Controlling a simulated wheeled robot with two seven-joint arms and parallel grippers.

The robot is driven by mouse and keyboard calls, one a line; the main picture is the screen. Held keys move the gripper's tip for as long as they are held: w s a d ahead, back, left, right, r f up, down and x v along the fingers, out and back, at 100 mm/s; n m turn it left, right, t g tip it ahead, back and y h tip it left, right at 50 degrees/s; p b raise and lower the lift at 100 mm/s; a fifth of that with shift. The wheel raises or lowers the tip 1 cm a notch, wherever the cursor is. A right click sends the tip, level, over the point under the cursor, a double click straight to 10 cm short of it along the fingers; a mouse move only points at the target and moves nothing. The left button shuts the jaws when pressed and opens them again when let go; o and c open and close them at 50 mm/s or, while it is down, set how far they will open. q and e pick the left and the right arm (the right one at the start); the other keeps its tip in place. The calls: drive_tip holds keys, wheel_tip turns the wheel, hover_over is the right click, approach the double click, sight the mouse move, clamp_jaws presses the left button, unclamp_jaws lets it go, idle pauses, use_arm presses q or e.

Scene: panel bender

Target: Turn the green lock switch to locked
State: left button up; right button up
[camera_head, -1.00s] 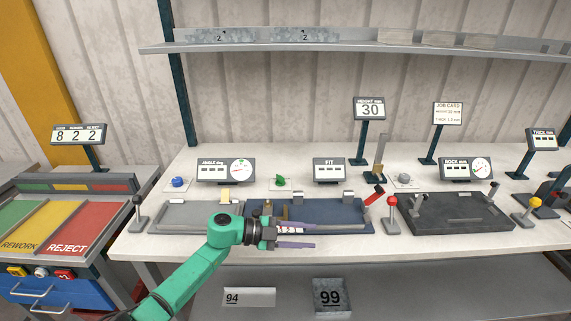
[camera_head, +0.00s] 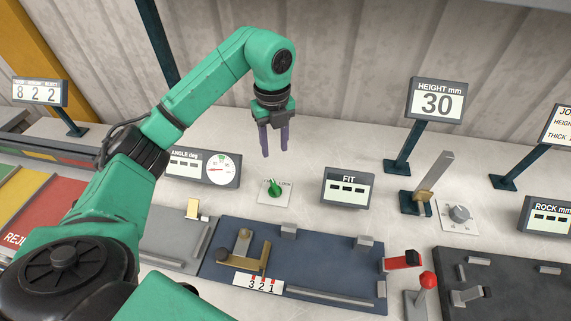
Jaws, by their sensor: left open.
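The green lock switch (camera_head: 274,188) is a small green knob on a white square plate on the bench, between the angle display and the FIT display. Its pointer is tilted; the plate's lettering is too small to read surely. My left gripper (camera_head: 275,155) hangs above and behind the switch in the picture, purple fingers pointing down. It is open, empty and apart from the knob. My right gripper is not in view.
The angle display (camera_head: 203,166) stands left of the switch and the FIT display (camera_head: 347,187) right of it. In front lies a dark blue fixture (camera_head: 330,262) with a brass piece (camera_head: 245,250). A grey knob (camera_head: 460,214) and red-ball lever (camera_head: 427,282) are farther right.

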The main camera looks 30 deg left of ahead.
use_arm(q)
drive_tip(key=p, duration=0.2)
approach(274, 184)
drive_tip(key=s, duration=0.1)
drive_tip(key=f, duration=0.3)
drive_tip(key=f+p, duration=0.1)
drive_tip(key=f, duration=0.1)
drive_tip(key=w+f, duration=0.1)
drive_tip(key=f, duration=0.2)
drive_tip(key=shift+f, duration=0.35)
drive_tip(key=shift+f+p, duration=0.3)
drive_tip(key=shift+f, duration=0.05)
drive_tip(key=shift+s+f, duration=0.15)
clamp_jaws()
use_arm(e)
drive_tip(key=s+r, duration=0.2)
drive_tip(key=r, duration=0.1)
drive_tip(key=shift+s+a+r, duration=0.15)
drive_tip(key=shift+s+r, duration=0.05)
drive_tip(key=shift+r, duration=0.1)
